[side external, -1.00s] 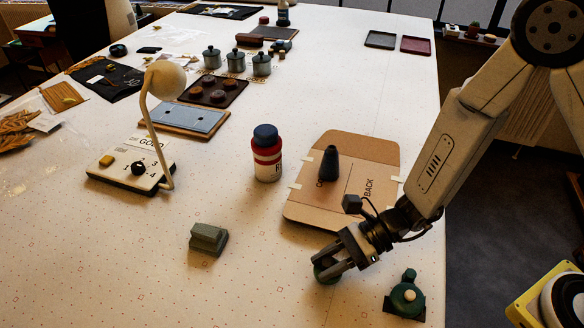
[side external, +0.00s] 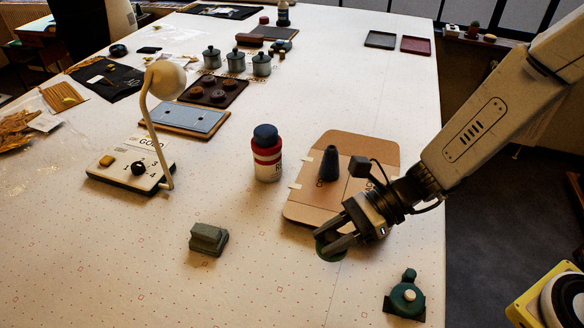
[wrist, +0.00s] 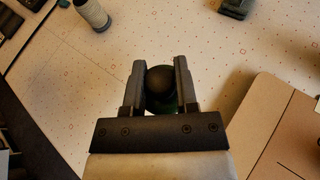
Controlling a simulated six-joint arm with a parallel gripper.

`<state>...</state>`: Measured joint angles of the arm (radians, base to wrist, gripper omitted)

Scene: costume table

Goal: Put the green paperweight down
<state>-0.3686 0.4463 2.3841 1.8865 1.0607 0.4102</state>
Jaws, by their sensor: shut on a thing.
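My gripper (side external: 338,242) is at the near edge of the cardboard in the side view, its fingers pointing down and to the left. It is shut on the green paperweight (side external: 329,252), which is mostly hidden by the fingers. In the wrist view the fingers (wrist: 160,80) sit on both sides of a dark round knob (wrist: 159,82), with a bit of green below it. The side view does not show clearly whether the paperweight touches the table (side external: 240,290).
A cardboard sheet (side external: 300,205) with a dark cone (side external: 329,164) lies behind my gripper. A grey-green block (side external: 208,239) is to the left, a red-and-white jar (side external: 267,155) behind. The front-left table is clear.

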